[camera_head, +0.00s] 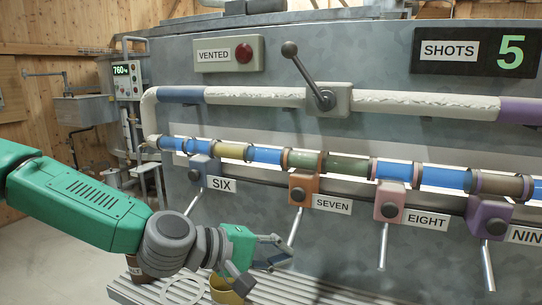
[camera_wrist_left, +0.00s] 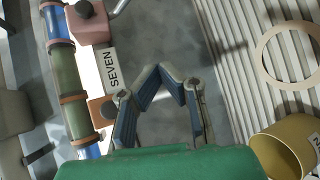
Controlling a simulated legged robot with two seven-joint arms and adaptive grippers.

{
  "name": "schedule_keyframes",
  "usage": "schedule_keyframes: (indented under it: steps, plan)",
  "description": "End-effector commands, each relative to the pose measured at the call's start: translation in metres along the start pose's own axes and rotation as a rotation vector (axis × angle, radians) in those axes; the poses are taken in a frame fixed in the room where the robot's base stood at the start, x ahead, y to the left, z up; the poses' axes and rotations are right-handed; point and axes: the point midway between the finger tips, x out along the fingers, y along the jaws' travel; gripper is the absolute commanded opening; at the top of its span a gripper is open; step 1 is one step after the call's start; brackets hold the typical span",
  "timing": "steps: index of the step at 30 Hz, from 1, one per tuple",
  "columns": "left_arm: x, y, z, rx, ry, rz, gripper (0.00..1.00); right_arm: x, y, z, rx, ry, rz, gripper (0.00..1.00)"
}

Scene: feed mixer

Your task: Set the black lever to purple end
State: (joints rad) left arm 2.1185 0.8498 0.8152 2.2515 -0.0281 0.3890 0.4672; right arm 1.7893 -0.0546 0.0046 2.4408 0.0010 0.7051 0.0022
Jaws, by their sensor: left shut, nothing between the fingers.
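The black lever (camera_head: 305,71) sits on a grey block (camera_head: 343,99) in the middle of the upper white pipe. Its knob points up and to the left. The pipe's left end is blue (camera_head: 181,94) and its right end is purple (camera_head: 521,110). My left gripper (camera_head: 287,252) is low in front of the panel, below the SEVEN valve and well below the lever, touching neither. In the left wrist view its fingers (camera_wrist_left: 161,71) come together at the tips with nothing between them. The lever is not in the left wrist view. My right gripper is not in view.
A lower pipe carries valves with silver handles: SIX (camera_head: 202,170), SEVEN (camera_head: 303,188), EIGHT (camera_head: 390,201) and a purple one (camera_head: 489,218). A yellow cup (camera_head: 226,290) stands on the ribbed shelf (camera_head: 320,293) near my gripper. Panel space around the lever is clear.

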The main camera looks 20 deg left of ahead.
Motion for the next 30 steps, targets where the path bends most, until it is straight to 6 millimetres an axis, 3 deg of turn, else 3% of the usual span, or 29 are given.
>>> schedule_keyframes:
  steps: [1, 3, 6, 9, 12, 15, 18, 30]
  plan:
    - [-0.018, 0.046, -0.015, -0.038, 0.015, 0.101, 0.0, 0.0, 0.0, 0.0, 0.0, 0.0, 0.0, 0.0]
    - [-0.046, 0.099, -0.029, -0.082, 0.022, 0.221, 0.0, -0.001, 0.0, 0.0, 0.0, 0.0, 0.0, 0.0]
    - [-0.092, 0.162, -0.046, -0.13, 0.026, 0.375, 0.0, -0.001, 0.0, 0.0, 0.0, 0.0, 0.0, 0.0]
    - [-0.136, 0.208, -0.059, -0.162, 0.026, 0.497, 0.0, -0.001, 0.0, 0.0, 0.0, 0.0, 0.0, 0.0]
    - [-0.171, 0.236, -0.067, -0.181, 0.024, 0.58, 0.0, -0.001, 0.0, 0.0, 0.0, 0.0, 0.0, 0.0]
    - [-0.193, 0.253, -0.07, -0.191, 0.022, 0.631, 0.0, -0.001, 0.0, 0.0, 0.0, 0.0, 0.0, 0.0]
    - [-0.202, 0.259, -0.071, -0.194, 0.021, 0.651, 0.0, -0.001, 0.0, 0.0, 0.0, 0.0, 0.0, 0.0]
    - [-0.2, 0.261, -0.072, -0.195, 0.02, 0.652, 0.0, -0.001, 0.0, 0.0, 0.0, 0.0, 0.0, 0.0]
